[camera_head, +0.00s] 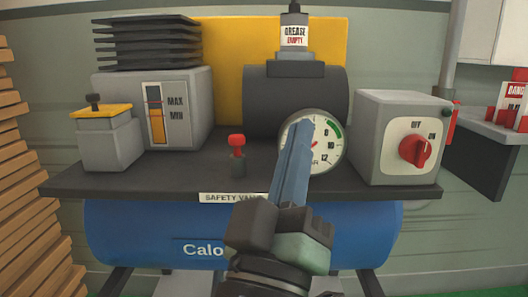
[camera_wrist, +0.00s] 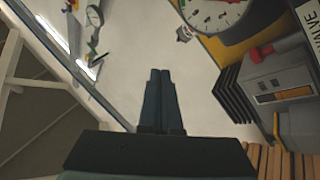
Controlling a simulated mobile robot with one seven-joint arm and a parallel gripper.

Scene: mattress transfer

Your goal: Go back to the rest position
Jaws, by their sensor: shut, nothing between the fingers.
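My gripper (camera_head: 302,128) is shut and empty. In the head view it points up in front of the round pressure gauge (camera_head: 325,140) and hides the gauge's left part. I cannot tell whether it touches the gauge. In the wrist view my gripper (camera_wrist: 160,72) shows its two fingers side by side, with the gauge (camera_wrist: 215,8) at the top edge, apart from the fingertips.
A grey box with a red knob (camera_head: 415,151) stands at the right. A red-topped valve (camera_head: 237,150) stands left of my gripper. A level box (camera_head: 185,105) is at the left. The blue tank (camera_head: 140,235) lies under the shelf (camera_head: 90,183). Wooden slats (camera_head: 25,190) stand far left.

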